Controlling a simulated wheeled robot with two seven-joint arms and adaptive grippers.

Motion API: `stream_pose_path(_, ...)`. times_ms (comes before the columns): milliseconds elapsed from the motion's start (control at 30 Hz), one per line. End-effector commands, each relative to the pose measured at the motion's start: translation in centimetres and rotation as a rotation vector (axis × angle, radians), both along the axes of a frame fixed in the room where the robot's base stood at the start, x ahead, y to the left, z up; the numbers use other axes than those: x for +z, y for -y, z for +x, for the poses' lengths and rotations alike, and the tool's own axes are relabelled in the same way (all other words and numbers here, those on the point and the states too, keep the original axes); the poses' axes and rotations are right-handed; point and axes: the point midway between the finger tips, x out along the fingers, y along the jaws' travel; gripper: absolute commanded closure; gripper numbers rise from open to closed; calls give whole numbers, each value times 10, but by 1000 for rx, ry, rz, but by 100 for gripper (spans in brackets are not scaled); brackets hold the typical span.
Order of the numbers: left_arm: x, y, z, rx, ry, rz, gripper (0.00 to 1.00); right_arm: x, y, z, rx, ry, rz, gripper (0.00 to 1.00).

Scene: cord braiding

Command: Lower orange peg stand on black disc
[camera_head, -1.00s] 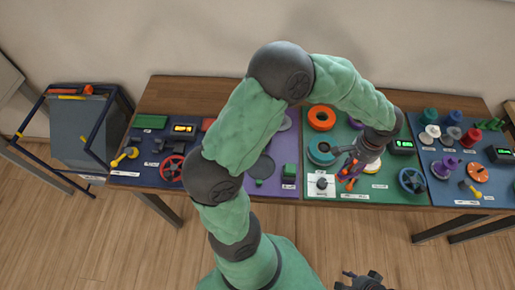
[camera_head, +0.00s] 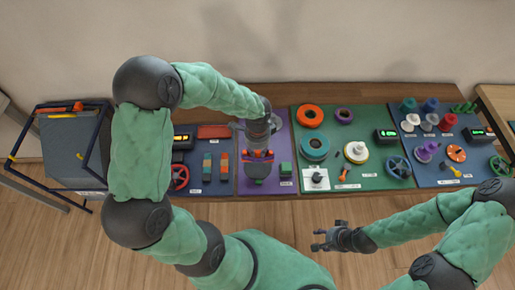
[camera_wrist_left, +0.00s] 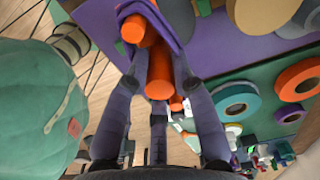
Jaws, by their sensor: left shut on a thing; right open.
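My left gripper (camera_head: 258,146) is over the purple mat in the head view, shut on the orange peg stand (camera_head: 258,154). In the left wrist view, an orange peg (camera_wrist_left: 158,72) lies between my fingers, beside a second orange peg and a purple plate-like part. The black disc (camera_head: 258,169) shows partly below the stand in the head view; the gripper and stand hide the rest. I cannot tell whether the stand touches it. My right gripper (camera_head: 328,240) is open and empty, in front of the table and away from the mats.
A green block (camera_head: 286,170) is close right of the disc, and orange and teal blocks (camera_head: 222,166) are left. The blue mat beyond holds several spools.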

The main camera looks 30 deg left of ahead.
Motion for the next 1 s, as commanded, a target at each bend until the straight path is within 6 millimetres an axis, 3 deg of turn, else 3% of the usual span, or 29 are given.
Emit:
stream_pose_path(600,-49,0,0,-2,-1,-1,100,-41,0,0,0,-1,0,52)
stream_pose_path(1000,-50,0,0,-2,-1,-1,100,-41,0,0,0,0,0,52)
